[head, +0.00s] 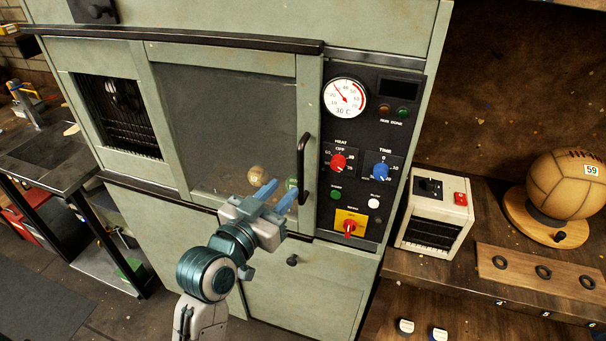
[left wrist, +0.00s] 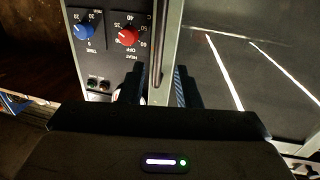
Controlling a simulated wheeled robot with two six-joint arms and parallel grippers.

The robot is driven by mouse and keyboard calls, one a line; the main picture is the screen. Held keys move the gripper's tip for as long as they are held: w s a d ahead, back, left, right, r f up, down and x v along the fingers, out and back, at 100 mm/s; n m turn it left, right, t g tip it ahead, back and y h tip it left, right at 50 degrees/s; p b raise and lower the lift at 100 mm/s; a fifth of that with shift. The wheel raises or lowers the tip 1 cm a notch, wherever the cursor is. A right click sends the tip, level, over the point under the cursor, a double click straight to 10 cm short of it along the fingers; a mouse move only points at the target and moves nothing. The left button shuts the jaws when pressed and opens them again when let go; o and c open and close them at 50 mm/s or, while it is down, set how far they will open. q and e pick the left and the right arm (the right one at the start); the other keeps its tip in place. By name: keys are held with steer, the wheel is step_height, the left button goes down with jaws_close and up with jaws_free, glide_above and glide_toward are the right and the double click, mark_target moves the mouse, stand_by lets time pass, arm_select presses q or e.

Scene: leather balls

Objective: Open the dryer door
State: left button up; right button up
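The dryer door (head: 225,125) is shut, with a dark glass window in a pale green frame. Its black upright handle (head: 304,170) is on the door's right edge; it also shows as a dark bar in the left wrist view (left wrist: 156,45). My left gripper (head: 281,187) is open, its blue fingers pointing at the door just left of the handle's lower part. In the left wrist view, the fingers (left wrist: 157,85) stand apart, one on each side of the handle's line. I cannot tell whether the handle is between the tips or beyond them. My right gripper is out of view.
Right of the door is a control panel (head: 366,120) with a gauge, red and blue knobs and a red switch on yellow. A small beige box (head: 436,222) and a leather ball (head: 566,184) stand on the bench at right. A ball (head: 257,173) shows behind the glass.

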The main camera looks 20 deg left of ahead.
mark_target(299, 173)
arm_select(q)
steer(key=p+x, duration=0.2)
steer(key=x, duration=0.4)
steer(key=shift+w+d+r, duration=0.15)
steer(key=shift+w+d, duration=0.2)
steer(key=shift+w, duration=0.55)
steer(key=shift+f, duration=0.2)
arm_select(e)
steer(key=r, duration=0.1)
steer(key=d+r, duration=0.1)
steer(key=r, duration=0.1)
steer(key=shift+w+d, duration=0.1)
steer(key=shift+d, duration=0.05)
arm_select(q)
jaws_close()
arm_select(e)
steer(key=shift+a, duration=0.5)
